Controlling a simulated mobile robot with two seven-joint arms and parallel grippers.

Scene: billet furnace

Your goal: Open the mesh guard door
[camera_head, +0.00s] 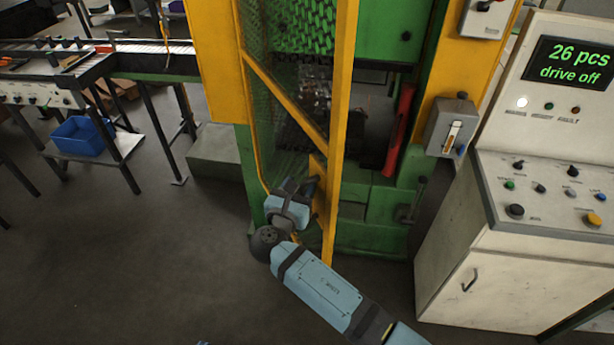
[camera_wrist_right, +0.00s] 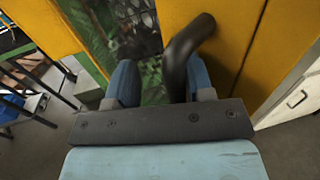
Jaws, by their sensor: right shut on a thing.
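The mesh guard door (camera_head: 284,100) has a yellow frame and dark mesh, and stands on the front of the green press. It appears partly swung out from the press, with the machine's opening showing to the right of its yellow edge. My right gripper (camera_head: 305,190) is at the lower part of this edge, over a yellow plate. In the right wrist view, the dark curved handle (camera_wrist_right: 187,48) runs between the two blue fingers of my right gripper (camera_wrist_right: 160,85), which is shut on it. The handle's lower end is hidden. My left gripper is not in view.
A control cabinet (camera_head: 515,255) with a lit display stands at the right. A grey switch box (camera_head: 450,128) is on the press's right post. A conveyor table (camera_head: 80,80) and a blue bin (camera_head: 80,137) are at the left. The floor (camera_head: 130,270) at front left is clear.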

